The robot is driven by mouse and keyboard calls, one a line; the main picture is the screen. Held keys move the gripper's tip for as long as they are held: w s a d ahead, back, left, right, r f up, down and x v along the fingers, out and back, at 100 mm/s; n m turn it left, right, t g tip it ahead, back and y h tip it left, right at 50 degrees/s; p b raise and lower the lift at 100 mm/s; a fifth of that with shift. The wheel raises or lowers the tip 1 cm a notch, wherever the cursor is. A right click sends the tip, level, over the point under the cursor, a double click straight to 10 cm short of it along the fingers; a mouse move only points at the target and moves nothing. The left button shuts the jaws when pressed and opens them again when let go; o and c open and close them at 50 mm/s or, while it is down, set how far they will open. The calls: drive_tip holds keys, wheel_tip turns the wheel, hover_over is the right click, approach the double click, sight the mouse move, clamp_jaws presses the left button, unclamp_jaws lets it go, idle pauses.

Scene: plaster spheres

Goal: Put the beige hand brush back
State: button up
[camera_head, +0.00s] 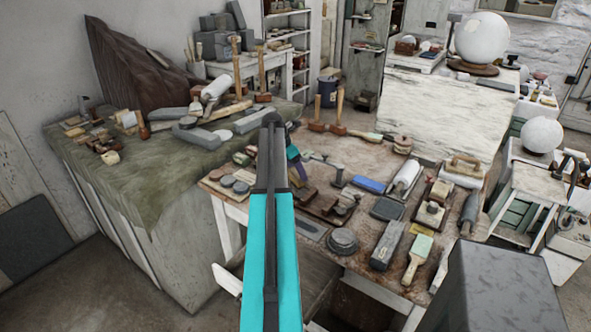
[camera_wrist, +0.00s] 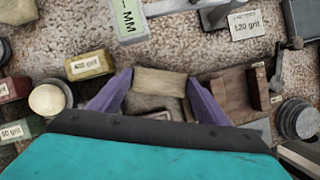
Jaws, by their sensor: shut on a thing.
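My gripper (camera_wrist: 160,86) shows in the wrist view as two purple fingers, shut on the beige hand brush (camera_wrist: 160,82). Only the brush's pale beige, block-like top shows clearly between the fingertips; its lower part is shaded and partly hidden. In the head view my gripper (camera_head: 297,168) is over the left part of the stained workbench (camera_head: 318,148), and my arm hides much of it. I cannot make out the held brush clearly there, nor tell whether it touches the bench.
In the wrist view, a yellow grit block (camera_wrist: 90,65) lies left of the fingers and a brown wooden holder (camera_wrist: 240,88) close on the right. In the head view, a round dark tin (camera_head: 342,241), a blue block (camera_head: 369,184) and a green-ended brush (camera_head: 418,256) crowd the bench.

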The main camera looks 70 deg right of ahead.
drive_tip(key=o, duration=0.9)
drive_tip(key=shift+o, duration=0.2)
drive_tip(key=shift+r, duration=0.1)
drive_tip(key=shift+r, duration=0.55)
drive_tip(key=b+v, duration=0.2)
drive_tip(key=v, duration=1)
drive_tip(key=shift+b, duration=0.3)
